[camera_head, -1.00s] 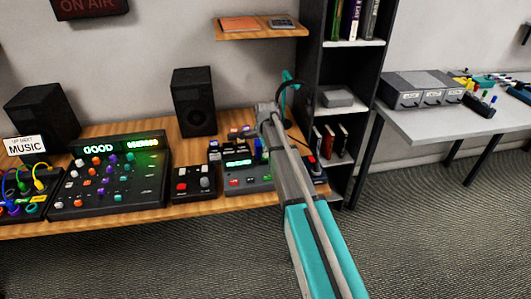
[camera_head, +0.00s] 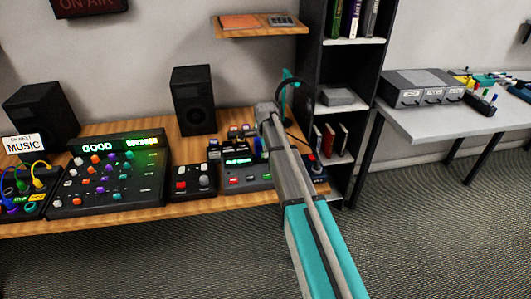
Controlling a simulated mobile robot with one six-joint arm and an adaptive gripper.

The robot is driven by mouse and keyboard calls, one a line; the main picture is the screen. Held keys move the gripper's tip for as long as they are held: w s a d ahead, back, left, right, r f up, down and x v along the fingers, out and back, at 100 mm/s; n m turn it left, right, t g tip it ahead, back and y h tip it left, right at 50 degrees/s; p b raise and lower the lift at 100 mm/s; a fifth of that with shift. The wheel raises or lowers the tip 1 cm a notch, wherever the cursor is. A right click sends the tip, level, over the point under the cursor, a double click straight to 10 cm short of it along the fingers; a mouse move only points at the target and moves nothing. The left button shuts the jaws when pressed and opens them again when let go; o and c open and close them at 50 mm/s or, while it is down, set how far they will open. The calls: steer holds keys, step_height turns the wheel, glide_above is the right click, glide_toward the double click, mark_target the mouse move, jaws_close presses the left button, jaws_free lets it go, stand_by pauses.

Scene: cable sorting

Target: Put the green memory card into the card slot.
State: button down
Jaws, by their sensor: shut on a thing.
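My arm (camera_head: 300,185) reaches from the bottom right up to the right end of the wooden desk. Small coloured pieces (camera_head: 240,132) stand at the back of that console, too small to tell apart. I cannot make out the green memory card or the card slot.
A button box (camera_head: 193,182) and a large mixer (camera_head: 110,178) stand left of the console. A black speaker (camera_head: 193,100) is behind. A dark bookshelf (camera_head: 352,60) rises right of the desk. A grey table (camera_head: 440,122) stands further right. The carpet in front is clear.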

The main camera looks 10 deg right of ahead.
steer(key=c, duration=0.6)
jaws_free()
steer(key=shift+w, duration=0.1)
steer(key=shift+r, duration=0.1)
steer(key=shift+c, duration=0.2)
steer(key=shift+r+p, duration=0.8)
steer(key=shift+p, duration=0.1)
steer(key=shift+o, duration=1.2)
steer(key=shift+r+p, duration=2.65)
steer(key=shift+s, duration=0.2)
steer(key=s+r+n+p, duration=0.1)
steer(key=s+n, duration=1.7)
steer(key=s, duration=1.1)
steer(key=shift+r+p, duration=0.35)
